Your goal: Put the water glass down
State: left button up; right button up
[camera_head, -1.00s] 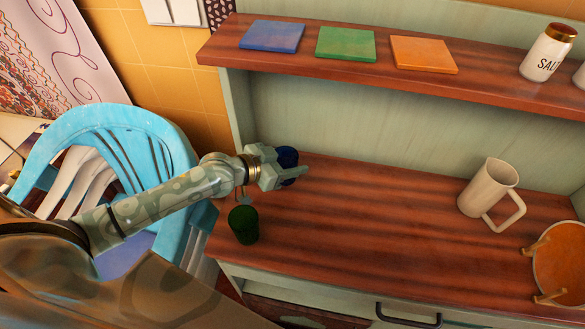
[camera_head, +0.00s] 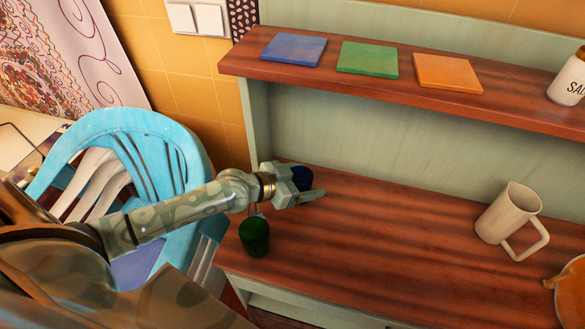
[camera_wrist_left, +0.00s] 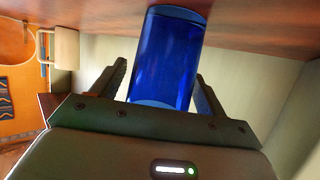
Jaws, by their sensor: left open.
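The water glass, dark blue (camera_head: 302,178), stands at the left end of the wooden counter, partly hidden behind my left gripper (camera_head: 306,188). In the left wrist view the blue glass (camera_wrist_left: 168,62) shows between the two spread fingers, its far end meeting the wood surface (camera_wrist_left: 260,22). My left gripper (camera_wrist_left: 163,85) is open around the glass. Whether a finger touches it, I cannot tell. My right gripper is not in view.
A dark green glass (camera_head: 254,237) stands just below my left wrist near the counter's left edge. A beige mug (camera_head: 508,214) stands to the right. A shelf (camera_head: 330,72) with coloured tiles runs above. The counter's middle (camera_head: 400,235) is clear. A blue chair (camera_head: 130,125) is at left.

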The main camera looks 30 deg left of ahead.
pick_arm(q)
jog(key=p+v, duration=0.3)
jog(key=v, duration=0.9)
jog(key=shift+d, duration=0.1)
